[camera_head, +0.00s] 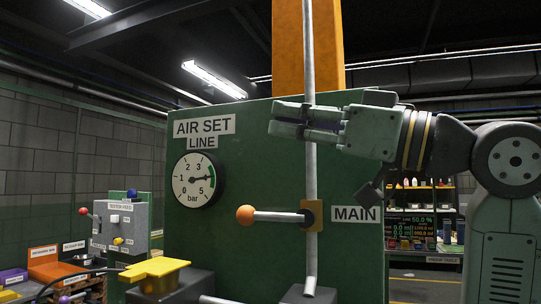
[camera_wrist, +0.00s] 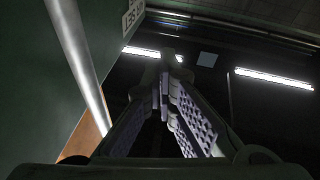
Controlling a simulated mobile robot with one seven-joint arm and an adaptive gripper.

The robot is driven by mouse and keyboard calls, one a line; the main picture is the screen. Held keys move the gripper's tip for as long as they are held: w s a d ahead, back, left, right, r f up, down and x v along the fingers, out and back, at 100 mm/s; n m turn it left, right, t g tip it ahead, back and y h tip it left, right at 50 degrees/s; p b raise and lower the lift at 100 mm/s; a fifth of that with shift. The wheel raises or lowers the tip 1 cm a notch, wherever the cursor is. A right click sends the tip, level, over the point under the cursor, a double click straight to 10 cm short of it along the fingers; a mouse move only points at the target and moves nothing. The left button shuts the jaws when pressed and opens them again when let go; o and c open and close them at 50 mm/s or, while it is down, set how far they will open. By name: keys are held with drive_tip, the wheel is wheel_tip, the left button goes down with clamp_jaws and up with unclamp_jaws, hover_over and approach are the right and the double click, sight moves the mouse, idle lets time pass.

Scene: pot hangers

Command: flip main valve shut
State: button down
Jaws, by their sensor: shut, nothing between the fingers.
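The main valve lever (camera_head: 278,216) stands out to the left from its hub on the green panel (camera_head: 240,250), beside the MAIN label (camera_head: 356,214). The lever lies nearly level and ends in an orange ball knob (camera_head: 245,215). An orange-brown block (camera_head: 313,215) sits at the hub, on the vertical grey pipe (camera_head: 310,150). My gripper (camera_head: 275,120) is above the lever, pointing left in front of the pipe and apart from the lever. Its fingers are shut and empty; they also show in the wrist view (camera_wrist: 172,65). The lever is not seen in the wrist view.
A pressure gauge (camera_head: 194,179) is on the panel under the AIR SET LINE sign (camera_head: 203,128). An orange column (camera_head: 308,45) rises behind. A yellow part (camera_head: 155,271) stands at lower left, near a grey box with knobs (camera_head: 120,225). The space around the ball knob looks clear.

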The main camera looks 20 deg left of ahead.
drive_tip(key=shift+s+d+r, duration=0.2)
drive_tip(key=shift+d+r, duration=0.4)
drive_tip(key=shift+s+d+r, duration=0.15)
drive_tip(key=shift+d+r, duration=0.4)
